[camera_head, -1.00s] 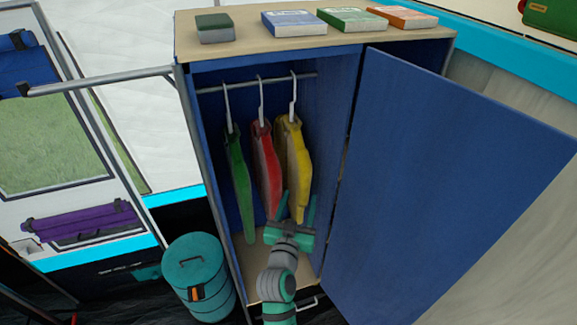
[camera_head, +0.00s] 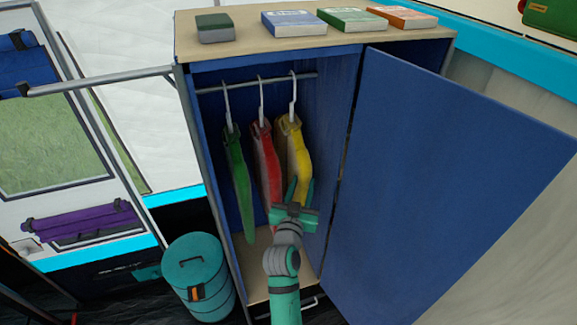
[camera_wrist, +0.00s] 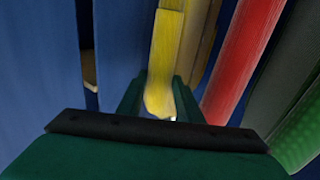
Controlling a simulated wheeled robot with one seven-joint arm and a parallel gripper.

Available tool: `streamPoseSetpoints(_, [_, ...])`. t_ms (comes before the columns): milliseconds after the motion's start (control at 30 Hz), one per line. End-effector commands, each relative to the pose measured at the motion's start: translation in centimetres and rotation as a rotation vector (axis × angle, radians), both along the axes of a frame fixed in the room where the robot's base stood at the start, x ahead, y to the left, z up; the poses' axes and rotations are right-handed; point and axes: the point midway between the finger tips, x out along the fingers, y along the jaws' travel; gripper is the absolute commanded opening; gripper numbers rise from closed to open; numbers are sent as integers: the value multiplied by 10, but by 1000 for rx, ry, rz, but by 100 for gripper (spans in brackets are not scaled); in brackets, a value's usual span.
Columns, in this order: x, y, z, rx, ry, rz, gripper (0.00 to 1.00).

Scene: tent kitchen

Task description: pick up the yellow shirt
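The yellow shirt (camera_head: 300,150) hangs on a hanger from the rod in the blue wardrobe, rightmost of the three garments. My gripper (camera_head: 301,188) is at its lower end, with one finger on each side. In the wrist view the shirt's yellow lower edge (camera_wrist: 163,70) runs down between my two green fingers (camera_wrist: 159,88), which are close against it. The fingers appear shut on the shirt's lower part. The gripper hides the shirt's lowest end in the head view.
A red shirt (camera_head: 267,165) and a green shirt (camera_head: 238,175) hang just left. The wardrobe's blue door (camera_head: 440,190) stands open at the right. Several boxes lie on the wardrobe top (camera_head: 240,52). A teal canister (camera_head: 200,275) stands on the floor at the left.

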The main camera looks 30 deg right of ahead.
Motion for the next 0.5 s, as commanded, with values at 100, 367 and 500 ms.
streamPoseSetpoints(100, [0, 0, 0, 0, 0, 0, 0])
streamPoseSetpoints(367, [0, 0, 2, -1, -3, 0, 0])
streamPoseSetpoints(500, [0, 0, 6, -2, -3, 1, 0])
